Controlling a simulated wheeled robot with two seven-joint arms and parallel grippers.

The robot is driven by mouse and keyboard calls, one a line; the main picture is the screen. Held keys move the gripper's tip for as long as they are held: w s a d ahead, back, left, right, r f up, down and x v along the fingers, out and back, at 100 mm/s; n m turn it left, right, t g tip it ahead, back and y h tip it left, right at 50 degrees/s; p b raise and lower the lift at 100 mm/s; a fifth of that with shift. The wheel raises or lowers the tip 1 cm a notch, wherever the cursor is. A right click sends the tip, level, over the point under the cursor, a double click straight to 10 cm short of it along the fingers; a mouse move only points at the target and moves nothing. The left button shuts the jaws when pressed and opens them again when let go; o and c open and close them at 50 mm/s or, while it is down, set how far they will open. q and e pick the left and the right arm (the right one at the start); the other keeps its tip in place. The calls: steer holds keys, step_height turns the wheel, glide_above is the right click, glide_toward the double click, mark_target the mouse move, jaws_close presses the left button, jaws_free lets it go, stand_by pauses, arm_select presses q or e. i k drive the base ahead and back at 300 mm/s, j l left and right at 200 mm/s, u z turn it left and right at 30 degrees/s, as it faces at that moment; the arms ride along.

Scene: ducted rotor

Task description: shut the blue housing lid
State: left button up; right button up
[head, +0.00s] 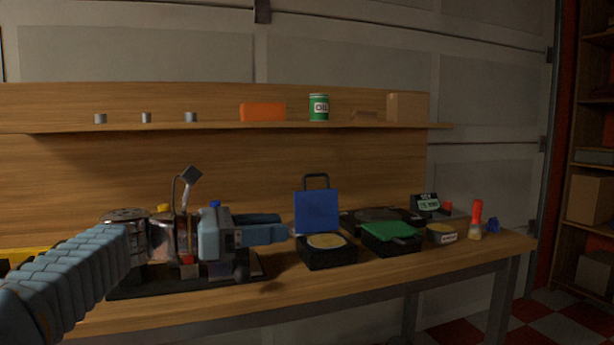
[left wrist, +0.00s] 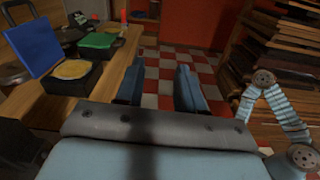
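The blue lid (head: 317,211) stands open and nearly upright at the back of a black housing (head: 328,257), with a dark handle at its top. A round yellowish disc (head: 326,241) shows in the open top of the housing. In the left wrist view the blue lid (left wrist: 33,47) and the housing (left wrist: 62,84) are at the upper left. My left gripper (head: 284,234) is just left of the lid and housing, empty. Its two fingers are spread apart in the left wrist view (left wrist: 160,88). My right gripper is in neither view.
A second black box with a green lid (head: 391,231) stands right of the housing. A round tin (head: 441,233), a red-handled brush (head: 476,217) and a small display device (head: 426,203) are farther right. A stand with metal parts (head: 186,284) sits at the left. The bench front is clear.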

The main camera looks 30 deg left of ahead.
mark_target(317, 210)
steer(key=i+j, duration=0.4)
steer(key=j, duration=0.15)
steer(key=i+j, duration=0.45)
